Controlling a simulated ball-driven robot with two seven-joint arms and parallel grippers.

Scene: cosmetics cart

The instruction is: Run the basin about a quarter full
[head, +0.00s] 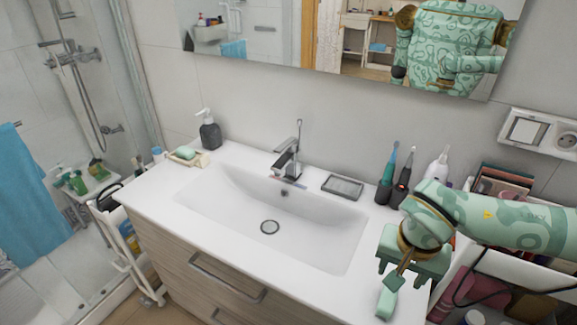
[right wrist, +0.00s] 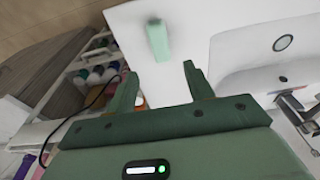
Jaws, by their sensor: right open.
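The white basin (head: 300,225) is set in the countertop, with a round drain (head: 269,227) in its floor. I see no water in it and no stream from the spout. The chrome faucet (head: 288,160) stands at the basin's back edge, with a thin upright rod behind it. The basin (right wrist: 232,52), its drain (right wrist: 283,43) and part of the faucet (right wrist: 292,103) show at the right of the right wrist view. My right gripper (head: 400,280) is open and empty over the counter's right end, apart from the faucet; its fingers (right wrist: 160,82) are spread. My left gripper is not in view.
A small green piece (right wrist: 158,40) shows beyond my right fingers; I cannot tell what it is. A grey dish (head: 343,186) and dark toothbrush holders (head: 385,190) stand right of the faucet. A soap dish (head: 187,156) and dark dispenser (head: 209,132) stand left.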

